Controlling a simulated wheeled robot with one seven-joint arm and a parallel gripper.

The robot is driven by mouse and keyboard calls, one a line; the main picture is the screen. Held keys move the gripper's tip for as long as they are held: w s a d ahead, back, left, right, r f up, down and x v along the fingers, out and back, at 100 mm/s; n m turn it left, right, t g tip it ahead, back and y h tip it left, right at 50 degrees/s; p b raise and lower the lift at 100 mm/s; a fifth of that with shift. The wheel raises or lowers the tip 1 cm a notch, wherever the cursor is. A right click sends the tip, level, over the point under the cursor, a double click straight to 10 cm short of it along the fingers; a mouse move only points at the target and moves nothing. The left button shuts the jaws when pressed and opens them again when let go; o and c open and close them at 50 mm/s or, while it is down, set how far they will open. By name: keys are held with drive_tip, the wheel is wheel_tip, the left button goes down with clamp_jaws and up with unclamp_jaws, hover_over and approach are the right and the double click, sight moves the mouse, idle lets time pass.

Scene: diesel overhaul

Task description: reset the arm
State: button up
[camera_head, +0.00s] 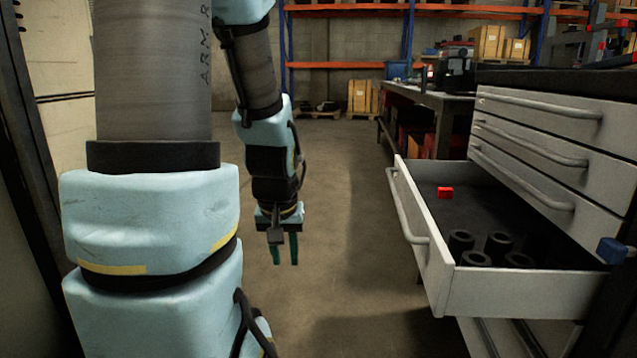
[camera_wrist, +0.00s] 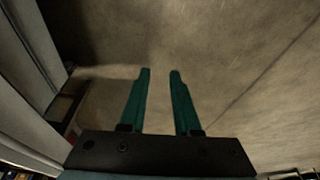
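My arm, light blue and grey, hangs down on the left side of the head view. My gripper (camera_head: 285,251) points down over the bare floor, to the left of the open drawer. In the wrist view the two teal fingers of my gripper (camera_wrist: 160,75) stand apart with a clear gap between them. Nothing is between the fingers; only floor shows past them. The gripper touches nothing that I can see.
An open drawer (camera_head: 492,292) juts out at the right, holding several dark cylinders (camera_head: 499,244) and a small red block (camera_head: 445,193). Closed drawers (camera_head: 535,150) are above it. A workbench (camera_head: 436,96) and racks stand behind. The floor (camera_head: 335,190) in the middle is clear.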

drive_tip(key=s+r+p, duration=0.1)
drive_tip(key=r+p, duration=1.4)
drive_tip(key=s+r+g+p, duration=0.1)
drive_tip(key=s+r+p, duration=0.1)
drive_tip(key=r+p, duration=1.3)
drive_tip(key=shift+s+r+m, duration=0.3)
drive_tip(key=shift+r+m, duration=0.1)
drive_tip(key=shift+r, duration=0.2)
